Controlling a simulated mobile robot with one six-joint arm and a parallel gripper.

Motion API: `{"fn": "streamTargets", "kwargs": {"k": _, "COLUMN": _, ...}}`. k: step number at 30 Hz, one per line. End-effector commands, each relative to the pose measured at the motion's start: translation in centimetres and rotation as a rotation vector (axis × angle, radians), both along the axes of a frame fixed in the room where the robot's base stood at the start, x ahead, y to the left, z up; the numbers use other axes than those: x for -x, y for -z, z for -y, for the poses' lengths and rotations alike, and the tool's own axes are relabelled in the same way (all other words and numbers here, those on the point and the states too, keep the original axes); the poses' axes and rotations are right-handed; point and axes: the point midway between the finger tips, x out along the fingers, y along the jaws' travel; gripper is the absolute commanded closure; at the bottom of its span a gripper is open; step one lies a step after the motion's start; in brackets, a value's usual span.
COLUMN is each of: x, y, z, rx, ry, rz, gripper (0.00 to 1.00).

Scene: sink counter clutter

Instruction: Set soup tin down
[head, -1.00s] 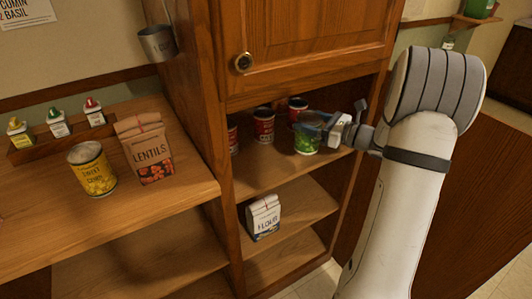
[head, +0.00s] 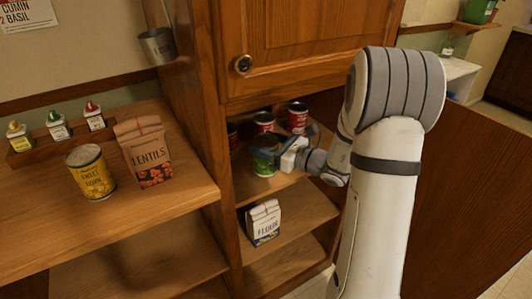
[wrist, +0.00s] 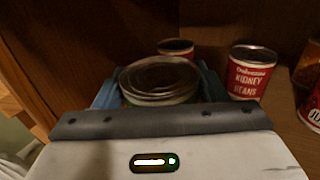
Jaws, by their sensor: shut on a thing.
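The soup tin, with a green label (head: 264,167), is in the upper open compartment of the wooden cupboard, over the shelf (head: 245,187). My gripper (head: 268,153) is shut on it from the right. In the wrist view the tin's silver lid (wrist: 160,77) shows between the blue fingers, and most of its side is hidden by my gripper. The tin looks upright. I cannot tell whether its base touches the shelf.
Red tins (head: 297,117) (head: 263,122) stand behind it; one at the left (head: 232,137) is partly hidden. The wrist view shows a kidney beans tin (wrist: 249,73) close right. A flour bag (head: 263,222) is one shelf lower. The cupboard door (head: 246,62) hangs above.

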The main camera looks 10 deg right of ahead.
Motion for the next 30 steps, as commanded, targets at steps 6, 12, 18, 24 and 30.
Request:
{"fn": "streamTargets", "kwargs": {"k": 6, "x": 0.0, "y": 2.8, "z": -0.3, "rx": -0.003, "ry": 0.000, "rz": 0.000, "gripper": 0.78}}
{"fn": "streamTargets", "kwargs": {"k": 12, "x": 0.0, "y": 2.8, "z": -0.3, "rx": -0.001, "ry": 0.001, "rz": 0.002, "gripper": 0.78}}
{"fn": "streamTargets", "kwargs": {"k": 18, "x": 0.0, "y": 3.2, "z": -0.3, "rx": 0.000, "ry": 0.002, "rz": 0.000, "gripper": 0.33}}
{"fn": "streamTargets", "kwargs": {"k": 24, "x": 0.0, "y": 3.2, "z": -0.3, "rx": 0.000, "ry": 0.002, "rz": 0.000, "gripper": 0.17}}
{"fn": "streamTargets", "kwargs": {"k": 30, "x": 0.0, "y": 3.2, "z": -0.2, "rx": 0.000, "ry": 0.002, "rz": 0.000, "gripper": 0.13}}
